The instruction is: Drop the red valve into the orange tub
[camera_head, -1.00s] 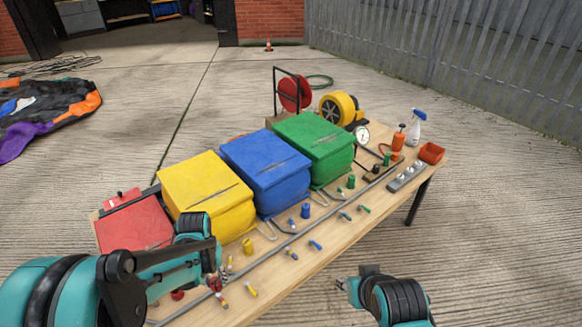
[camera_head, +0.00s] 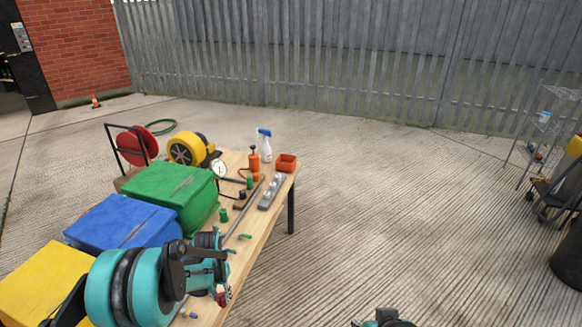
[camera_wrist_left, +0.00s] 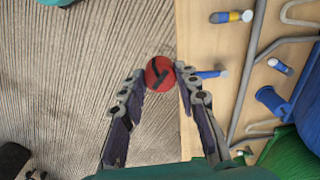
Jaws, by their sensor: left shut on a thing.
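The red valve (camera_wrist_left: 159,73) is a round red piece with a dark mark on its face, held between the fingertips of my left gripper (camera_wrist_left: 157,78) in the left wrist view. In the head view my left gripper (camera_head: 222,294) is over the table's near right edge, with a bit of the red valve (camera_head: 221,299) showing at its tips. The orange tub (camera_head: 287,162) is a small open box at the table's far right corner, well beyond the gripper. Part of my right gripper (camera_head: 372,322) shows at the bottom edge; its fingers are mostly cut off.
Yellow (camera_head: 40,285), blue (camera_head: 122,222) and green (camera_head: 170,187) bins line the table's left side. A spray bottle (camera_head: 265,148), an orange pump bottle (camera_head: 254,163) and a grey power strip (camera_head: 271,192) stand near the tub.

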